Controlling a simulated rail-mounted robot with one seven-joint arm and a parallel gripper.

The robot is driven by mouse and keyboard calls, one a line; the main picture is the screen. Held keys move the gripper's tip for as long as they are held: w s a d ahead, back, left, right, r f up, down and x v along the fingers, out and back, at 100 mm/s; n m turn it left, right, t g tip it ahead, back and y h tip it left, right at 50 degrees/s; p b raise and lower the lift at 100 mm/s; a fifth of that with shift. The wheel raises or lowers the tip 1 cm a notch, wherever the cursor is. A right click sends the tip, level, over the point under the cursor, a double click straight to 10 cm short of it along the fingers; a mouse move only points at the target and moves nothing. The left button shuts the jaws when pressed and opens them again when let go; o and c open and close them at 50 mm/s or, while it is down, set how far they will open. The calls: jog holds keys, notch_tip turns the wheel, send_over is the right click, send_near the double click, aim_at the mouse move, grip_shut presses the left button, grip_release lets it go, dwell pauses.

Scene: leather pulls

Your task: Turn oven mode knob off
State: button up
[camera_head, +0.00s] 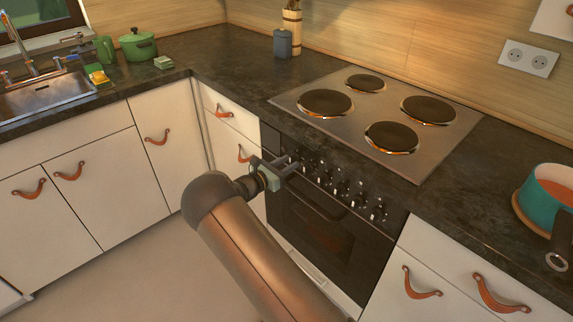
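The oven (325,232) is a dark built-in unit under the counter, with a glass door and a handle bar. A row of several small knobs (342,188) with bright metal parts runs along its top panel. I cannot tell which one is the mode knob, nor how any knob is turned. My gripper (293,165) is at the left end of the panel, in front of or beside the leftmost knobs. Its two fingers look apart, with a gap between them. The gripper may hide a knob there. I cannot tell whether it touches the panel.
A cooktop (446,150) with dark round plates lies above the oven. White drawers with leather pulls (421,284) flank it. A teal pot (545,200) stands on the counter at right. A sink (45,97) and green pot (137,45) are at left. Floor at lower left is clear.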

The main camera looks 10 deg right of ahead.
jog(key=v, duration=1.7)
jog(key=shift+a+b, duration=0.15)
jog(key=shift+b, duration=0.3)
jog(key=shift+s, duration=0.1)
jog(key=s+d+r+m+g+y+p, duration=0.2)
jog(key=s+d+r+m+g+y, duration=0.1)
jog(key=s+d+r+m+g, duration=0.4)
jog(key=s+d+r+m+g+y+p, duration=0.25)
jog(key=s+d+r+m, duration=0.2)
jog(key=s+d, duration=0.45)
jog(key=s+r+m+y+p, duration=0.1)
jog(key=s+r+m+y, duration=0.1)
jog(key=s, duration=0.4)
jog(key=s+a+r+m+y+p, duration=0.1)
jog(key=s+r+m+y, duration=0.2)
jog(key=s+m, duration=0.3)
jog(key=s+r+m+y+p, duration=0.1)
jog(key=s+m+y, duration=0.3)
jog(key=s, duration=0.4)
jog(key=shift+a+r+m+y+p, duration=0.35)
jog(key=shift+r+y, duration=0.1)
jog(key=shift+r, duration=0.45)
